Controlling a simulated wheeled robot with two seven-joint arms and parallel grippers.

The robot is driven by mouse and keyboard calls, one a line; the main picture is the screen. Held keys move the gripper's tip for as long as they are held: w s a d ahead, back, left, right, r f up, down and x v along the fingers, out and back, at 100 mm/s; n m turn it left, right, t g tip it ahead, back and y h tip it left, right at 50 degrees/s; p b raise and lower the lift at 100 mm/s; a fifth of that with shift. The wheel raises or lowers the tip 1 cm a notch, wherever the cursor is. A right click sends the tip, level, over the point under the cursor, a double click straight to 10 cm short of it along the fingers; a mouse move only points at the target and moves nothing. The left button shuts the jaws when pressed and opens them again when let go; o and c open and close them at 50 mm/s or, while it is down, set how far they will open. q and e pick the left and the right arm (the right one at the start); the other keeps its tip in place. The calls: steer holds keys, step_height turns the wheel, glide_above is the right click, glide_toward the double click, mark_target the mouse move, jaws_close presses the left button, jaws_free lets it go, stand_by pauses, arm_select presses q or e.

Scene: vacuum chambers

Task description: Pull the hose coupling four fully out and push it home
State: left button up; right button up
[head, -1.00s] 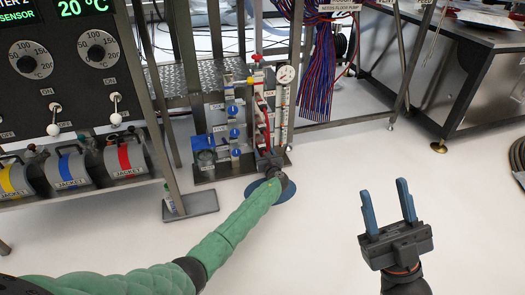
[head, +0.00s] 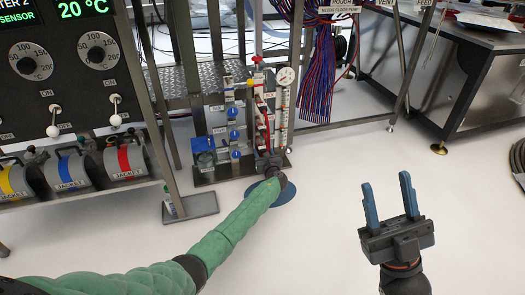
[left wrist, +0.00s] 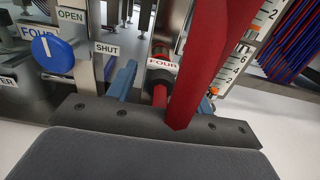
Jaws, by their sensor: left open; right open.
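In the left wrist view, the coupling (left wrist: 160,68) carries a white FOUR label, with a red hose (left wrist: 160,96) and a dark collar at it. My left gripper (left wrist: 164,88) is open, its blue fingers on either side of the hose. I cannot tell whether they touch it. A thick red bar or hose (left wrist: 200,60) crosses close to the camera and hides part of the right finger. In the head view, my left gripper (head: 268,158) is at the front of the small rack, its fingers mostly hidden. My right gripper (head: 388,208) is open and empty above the floor.
A blue valve knob (left wrist: 52,53) stands left of the coupling, near OPEN and SHUT labels. A gauge (head: 286,76) tops the rack's right side. A control panel with jackets (head: 124,158) stands left, a steel bench (head: 480,85) right. The floor (head: 310,235) between is clear.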

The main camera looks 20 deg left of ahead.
arm_select(q)
steer(key=shift+p, duration=0.4)
stand_by(0.6)
steer(key=shift+c, duration=0.4)
jaws_close()
steer(key=shift+s+d, duration=0.15)
steer(key=shift+s, duration=0.05)
steer(key=shift+p+v, duration=2.2)
steer(key=shift+v, duration=0.55)
